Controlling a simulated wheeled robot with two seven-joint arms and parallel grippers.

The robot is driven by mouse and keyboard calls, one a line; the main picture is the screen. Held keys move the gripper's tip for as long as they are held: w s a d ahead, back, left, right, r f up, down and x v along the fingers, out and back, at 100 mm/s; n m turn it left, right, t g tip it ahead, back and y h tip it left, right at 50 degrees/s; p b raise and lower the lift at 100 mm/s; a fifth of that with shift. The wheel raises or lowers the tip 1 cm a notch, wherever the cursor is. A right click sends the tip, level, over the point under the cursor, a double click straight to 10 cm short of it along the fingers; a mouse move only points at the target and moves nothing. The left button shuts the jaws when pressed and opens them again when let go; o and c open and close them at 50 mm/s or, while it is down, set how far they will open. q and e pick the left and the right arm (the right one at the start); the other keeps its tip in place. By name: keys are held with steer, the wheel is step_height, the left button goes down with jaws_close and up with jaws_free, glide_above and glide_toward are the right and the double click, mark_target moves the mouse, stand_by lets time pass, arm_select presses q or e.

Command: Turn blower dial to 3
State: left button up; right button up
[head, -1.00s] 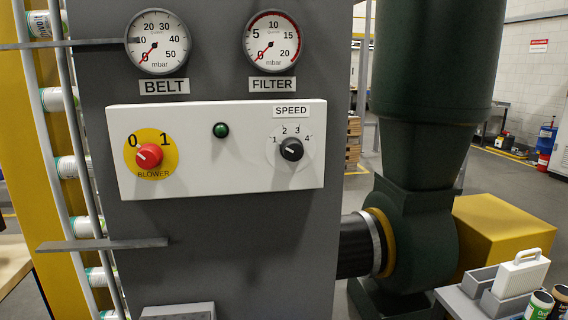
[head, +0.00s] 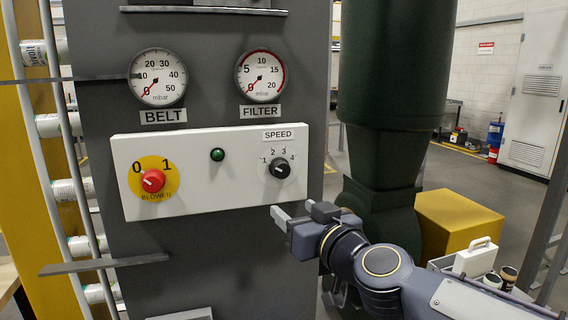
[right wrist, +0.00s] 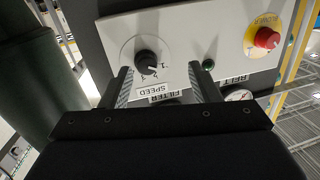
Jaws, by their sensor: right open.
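The black speed dial (head: 280,169) sits at the right of the white control panel (head: 225,190), with marks 1 to 4 around its top. The red blower knob (head: 153,181) is at the panel's left, on a yellow disc marked 0 and 1. My right gripper (head: 297,212) is open and empty, below the dial and apart from it. My left gripper is not in view.
A green lamp (head: 217,155) sits between the knobs. The belt gauge (head: 158,77) and filter gauge (head: 261,76) are above the panel. A grey bar (head: 105,264) juts out at lower left. The green blower (head: 385,190) stands to the right.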

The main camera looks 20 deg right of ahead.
mark_target(283, 171)
steer(key=w+r+h, duration=0.1)
steer(key=w, duration=0.2)
steer(key=w+r+h, duration=0.1)
steer(key=w, duration=0.3)
steer(key=w+r+m+h, duration=0.1)
steer(key=w, duration=0.3)
steer(key=shift+w+d+r+t, duration=0.15)
steer(key=shift+d+r+t, duration=0.05)
steer(key=shift+r+t, duration=0.1)
steer(key=shift+c, duration=0.5)
steer(key=c, duration=0.9)
